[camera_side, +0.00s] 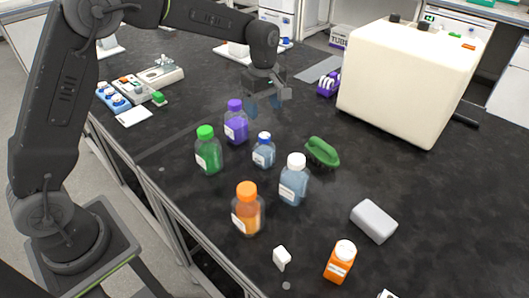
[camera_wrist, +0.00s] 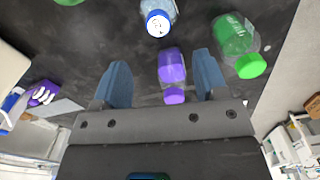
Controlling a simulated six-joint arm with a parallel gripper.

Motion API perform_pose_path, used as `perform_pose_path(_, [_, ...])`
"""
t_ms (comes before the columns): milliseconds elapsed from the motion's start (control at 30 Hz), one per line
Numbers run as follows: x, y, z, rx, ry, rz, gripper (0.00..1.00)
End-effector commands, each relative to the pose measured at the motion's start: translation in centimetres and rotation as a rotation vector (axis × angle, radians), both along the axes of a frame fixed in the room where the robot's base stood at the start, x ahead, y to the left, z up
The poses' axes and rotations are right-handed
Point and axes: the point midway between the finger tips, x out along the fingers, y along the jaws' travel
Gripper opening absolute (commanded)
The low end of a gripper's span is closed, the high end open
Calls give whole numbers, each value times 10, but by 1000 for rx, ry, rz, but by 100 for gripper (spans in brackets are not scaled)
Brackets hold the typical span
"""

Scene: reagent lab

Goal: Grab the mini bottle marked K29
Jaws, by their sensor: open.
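No label reading K29 is legible in either view. A small bottle with a blue cap (camera_side: 264,152) stands upright mid-table; its white-topped cap also shows in the wrist view (camera_wrist: 158,22). My gripper (camera_side: 266,105) is open and empty, above the table behind the blue-capped bottle. In the wrist view its blue fingers (camera_wrist: 162,75) stand apart, with the purple bottle (camera_wrist: 172,66) seen between them but not held.
Larger bottles stand close by: purple (camera_side: 236,128), green (camera_side: 208,154), white-capped (camera_side: 293,184) and orange-capped (camera_side: 247,214). A green brush (camera_side: 322,153) lies right of the blue-capped bottle. A grey block (camera_side: 373,221) and a large cream box (camera_side: 400,85) are farther right.

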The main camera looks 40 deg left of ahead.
Motion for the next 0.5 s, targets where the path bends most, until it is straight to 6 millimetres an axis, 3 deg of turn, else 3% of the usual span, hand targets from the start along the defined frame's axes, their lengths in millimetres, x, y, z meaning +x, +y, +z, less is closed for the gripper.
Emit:
perform_pose_path(200, [0, 0, -41, 1, 3, -2, 67])
perform_pose_path(500, [0, 0, -65, 0, 2, -3, 67])
